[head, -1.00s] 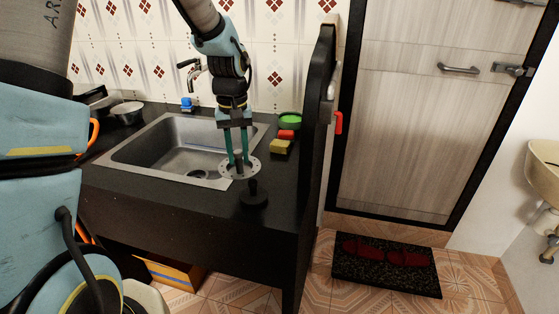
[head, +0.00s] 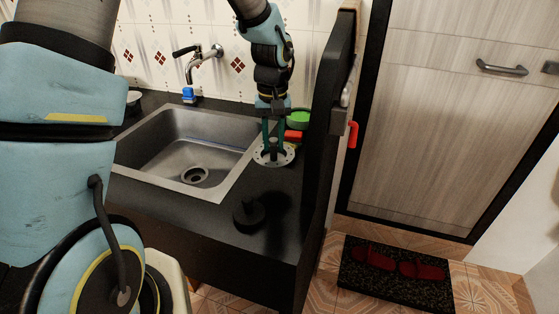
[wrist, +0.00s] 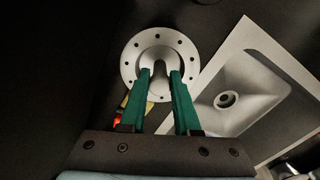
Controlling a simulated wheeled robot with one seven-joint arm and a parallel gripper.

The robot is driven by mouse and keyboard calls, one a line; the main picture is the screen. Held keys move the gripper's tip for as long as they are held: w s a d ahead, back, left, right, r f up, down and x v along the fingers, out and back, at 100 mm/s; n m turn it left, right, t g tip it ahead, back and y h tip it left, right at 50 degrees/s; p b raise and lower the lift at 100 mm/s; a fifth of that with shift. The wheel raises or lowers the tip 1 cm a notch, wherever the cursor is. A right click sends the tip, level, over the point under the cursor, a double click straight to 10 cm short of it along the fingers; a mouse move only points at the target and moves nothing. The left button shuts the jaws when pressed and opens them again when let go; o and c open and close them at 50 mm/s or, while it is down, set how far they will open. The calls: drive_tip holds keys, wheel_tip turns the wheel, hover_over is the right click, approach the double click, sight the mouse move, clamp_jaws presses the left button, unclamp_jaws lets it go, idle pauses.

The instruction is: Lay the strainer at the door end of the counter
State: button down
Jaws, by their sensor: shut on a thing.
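The strainer (head: 268,160) is a round metal disc with holes around its rim and a raised middle. My gripper (head: 273,150) points down and is shut on that raised middle; the wrist view shows the green fingers (wrist: 159,75) on either side of it. The strainer (wrist: 160,37) is roughly level, over the black counter (head: 215,222) strip between the sink and the dark upright panel at the door end. I cannot tell whether it touches the counter.
The steel sink (head: 155,163) is left of the strainer. A black knobbed piece (head: 249,215) stands on the counter nearer me. A green bowl (head: 299,118) and a red item (head: 293,136) are behind the gripper. The dark panel (head: 322,130) borders the right end, before the door (head: 440,120).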

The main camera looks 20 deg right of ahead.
sight(274, 155)
drive_tip(key=shift+f+p, duration=0.7)
drive_tip(key=shift+f, duration=2.9)
drive_tip(key=shift+f, duration=0.15)
drive_tip(key=c, duration=0.6)
unclamp_jaws()
